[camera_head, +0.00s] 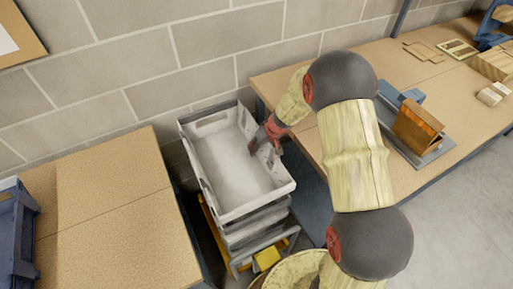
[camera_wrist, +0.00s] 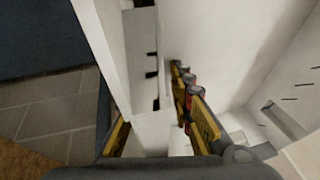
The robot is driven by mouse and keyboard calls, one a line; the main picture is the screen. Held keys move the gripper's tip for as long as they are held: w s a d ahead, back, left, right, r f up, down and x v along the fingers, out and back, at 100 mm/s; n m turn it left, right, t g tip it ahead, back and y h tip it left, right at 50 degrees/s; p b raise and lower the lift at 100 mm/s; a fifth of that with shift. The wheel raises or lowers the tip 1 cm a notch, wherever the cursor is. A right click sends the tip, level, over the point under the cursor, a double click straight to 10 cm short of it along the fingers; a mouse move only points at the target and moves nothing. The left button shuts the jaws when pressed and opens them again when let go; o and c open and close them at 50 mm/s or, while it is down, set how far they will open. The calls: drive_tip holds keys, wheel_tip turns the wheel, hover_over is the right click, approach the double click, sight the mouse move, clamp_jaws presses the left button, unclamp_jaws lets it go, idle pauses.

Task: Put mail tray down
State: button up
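The white mail tray (camera_head: 222,214) is in the head view, on or just above a stack of similar trays (camera_head: 258,226); any gap under it cannot be made out. It looks empty and roughly level. My gripper (camera_head: 266,138) is at its right side wall, reaching over the rim. In the wrist view my gripper (camera_wrist: 152,118) has one finger on each side of the tray's white wall (camera_wrist: 145,45), and the wall fills the space between them. The fingertip on the outer side is mostly hidden.
A wooden table (camera_head: 115,215) stands left of the stack, with a blue crate (camera_head: 18,235) at its edge. A bench (camera_head: 290,85) on the right holds a wooden box (camera_head: 418,125) and small pieces. A block wall (camera_head: 130,65) is close behind. A round bin (camera_head: 300,270) stands in front.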

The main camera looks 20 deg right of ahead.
drive_tip(key=shift+r+p, duration=0.2)
drive_tip(key=shift+p, duration=0.1)
drive_tip(key=p+v, duration=0.2)
drive_tip(key=v, duration=1)
drive_tip(key=shift+p, duration=0.4)
drive_tip(key=s+a+r, duration=0.2)
drive_tip(key=s+r, duration=0.1)
drive_tip(key=r, duration=0.3)
drive_tip(key=s+a+r, duration=0.1)
drive_tip(key=s+r, duration=0.1)
drive_tip(key=r, duration=0.4)
drive_tip(key=s+r+m+t+h, duration=0.1)
drive_tip(key=s+r, duration=0.6)
drive_tip(key=s, duration=0.5)
drive_tip(key=s+r+m+t+h, duration=0.1)
drive_tip(key=s+r+h, duration=0.1)
drive_tip(key=s+r, duration=0.5)
drive_tip(key=s, duration=0.6)
drive_tip(key=shift+r, duration=0.25)
drive_tip(key=shift+w, duration=0.1)
